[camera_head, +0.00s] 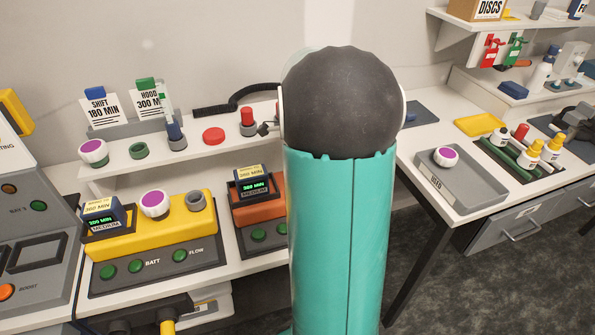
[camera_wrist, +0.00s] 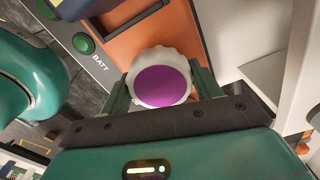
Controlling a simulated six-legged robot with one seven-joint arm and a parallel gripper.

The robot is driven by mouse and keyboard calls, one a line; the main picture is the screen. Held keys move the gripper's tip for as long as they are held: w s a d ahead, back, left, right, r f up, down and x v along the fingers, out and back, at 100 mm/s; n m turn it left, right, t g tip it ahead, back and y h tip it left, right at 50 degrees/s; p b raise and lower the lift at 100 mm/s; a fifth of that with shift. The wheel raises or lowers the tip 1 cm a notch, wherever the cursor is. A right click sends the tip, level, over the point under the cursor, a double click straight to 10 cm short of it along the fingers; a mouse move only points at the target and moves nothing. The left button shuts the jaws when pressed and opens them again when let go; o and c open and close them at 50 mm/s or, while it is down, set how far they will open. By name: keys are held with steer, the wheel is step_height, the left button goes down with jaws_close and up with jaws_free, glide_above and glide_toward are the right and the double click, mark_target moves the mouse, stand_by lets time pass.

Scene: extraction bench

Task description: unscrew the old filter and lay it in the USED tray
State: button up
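A white ribbed filter with a purple face (camera_wrist: 162,84) is between the fingers of my gripper (camera_wrist: 163,92) in the wrist view. The fingers appear to touch its sides. The orange unit (camera_wrist: 142,37) is right behind it; I cannot tell whether the filter is still seated there. In the head view my arm hides the gripper, this filter and much of the orange unit (camera_head: 246,212). The grey USED tray (camera_head: 481,195) is on the right bench, with another purple-faced white filter (camera_head: 445,156) at its far left.
A yellow unit (camera_head: 185,228) to the left carries another purple-faced filter (camera_head: 154,203). One more purple-faced filter (camera_head: 93,151) stands on the shelf (camera_head: 115,167). A gap separates the two benches.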

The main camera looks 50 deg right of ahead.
steer(key=shift+c, duration=1.3)
steer(key=n, duration=0.6)
steer(key=shift+n, duration=0.3)
steer(key=n, duration=0.4)
steer(key=shift+n, duration=0.4)
steer(key=n, duration=0.3)
steer(key=shift+n, duration=0.3)
steer(key=n, duration=0.5)
steer(key=shift+n, duration=0.4)
steer(key=n, duration=0.6)
steer(key=shift+n, duration=0.3)
steer(key=o, duration=1.1)
